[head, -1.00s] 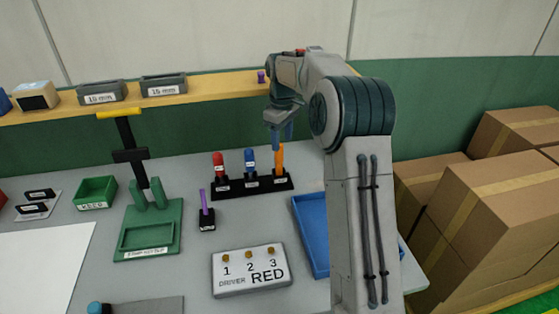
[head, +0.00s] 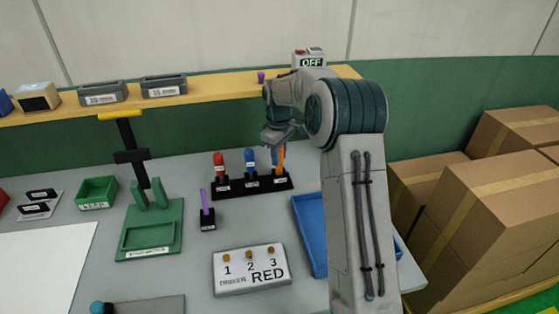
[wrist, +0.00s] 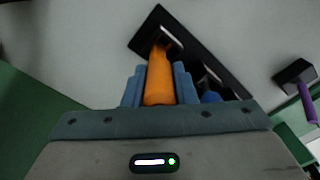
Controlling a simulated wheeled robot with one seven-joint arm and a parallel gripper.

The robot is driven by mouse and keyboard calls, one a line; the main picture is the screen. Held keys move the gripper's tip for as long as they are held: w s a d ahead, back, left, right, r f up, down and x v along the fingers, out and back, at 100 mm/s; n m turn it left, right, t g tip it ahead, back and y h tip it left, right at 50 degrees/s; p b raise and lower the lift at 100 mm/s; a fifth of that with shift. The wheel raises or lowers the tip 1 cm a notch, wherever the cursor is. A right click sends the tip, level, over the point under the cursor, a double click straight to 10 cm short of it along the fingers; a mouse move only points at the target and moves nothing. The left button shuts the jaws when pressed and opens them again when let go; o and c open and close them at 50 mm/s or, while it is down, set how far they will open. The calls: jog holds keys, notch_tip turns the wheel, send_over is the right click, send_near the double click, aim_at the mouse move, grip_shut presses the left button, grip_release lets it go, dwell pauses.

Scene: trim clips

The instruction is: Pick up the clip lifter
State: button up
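An orange-handled tool (head: 281,156) stands upright at the right end of a black rack (head: 233,191). Beside it in the rack stand a blue-handled tool (head: 250,160) and a red-handled tool (head: 219,164). The rack labels are too small to read, so I cannot tell by name which is the clip lifter. My gripper (head: 279,150) is at the orange handle. In the wrist view its blue fingers (wrist: 160,84) lie on both sides of the orange handle (wrist: 159,85), very close to it. Whether they press on it is unclear.
A purple-handled tool (head: 205,204) stands in its own small black block to the left. A blue tray (head: 311,231) lies to the right, partly behind my arm. A sign panel (head: 250,271) reading "RED" stands in front. A green fixture (head: 153,226) is at left.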

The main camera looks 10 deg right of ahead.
jog(key=shift+r, duration=0.1)
notch_tip(320, 180, up, 18)
dwell(0.8)
